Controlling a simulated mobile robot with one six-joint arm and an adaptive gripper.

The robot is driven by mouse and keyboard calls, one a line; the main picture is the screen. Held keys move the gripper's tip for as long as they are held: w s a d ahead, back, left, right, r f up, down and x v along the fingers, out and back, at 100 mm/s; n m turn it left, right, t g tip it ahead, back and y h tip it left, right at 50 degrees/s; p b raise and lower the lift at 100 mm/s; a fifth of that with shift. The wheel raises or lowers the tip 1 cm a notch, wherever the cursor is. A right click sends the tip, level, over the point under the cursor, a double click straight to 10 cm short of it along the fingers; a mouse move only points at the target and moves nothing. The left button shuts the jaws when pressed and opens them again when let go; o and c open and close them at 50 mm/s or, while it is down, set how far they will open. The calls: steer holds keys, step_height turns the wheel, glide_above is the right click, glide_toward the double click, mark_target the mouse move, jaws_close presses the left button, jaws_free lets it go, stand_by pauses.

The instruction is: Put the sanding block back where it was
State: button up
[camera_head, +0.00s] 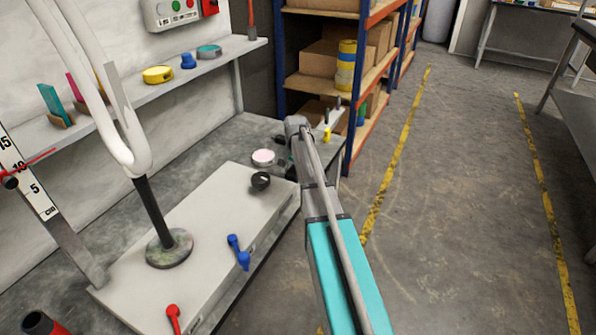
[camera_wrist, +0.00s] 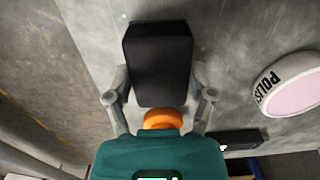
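A black block (camera_wrist: 158,60), which looks like the sanding block, is in the wrist view over the grey bench top. The fingers of my gripper (camera_wrist: 160,75) stand spread on either side of it, very close to its long edges. I cannot tell whether they press on it or whether it rests on the bench. An orange round part (camera_wrist: 163,119) shows at its near end. In the head view my arm reaches to the far end of the bench (camera_head: 205,148), and the arm hides the block and fingertips.
A pink-topped polish tin (camera_head: 263,157) stands close by; it also shows in the wrist view (camera_wrist: 292,84). A black ring-like piece (camera_head: 260,181) sits on the pale panel (camera_head: 215,205). A shelf rack (camera_head: 350,90) stands beyond my gripper. A wall shelf (camera_head: 165,88) runs along the left.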

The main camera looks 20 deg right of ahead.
steer(key=o, duration=0.4)
steer(key=shift+r, duration=0.15)
steer(key=r+p, duration=1.2)
steer(key=shift+d, duration=0.25)
stand_by(0.5)
stand_by(0.7)
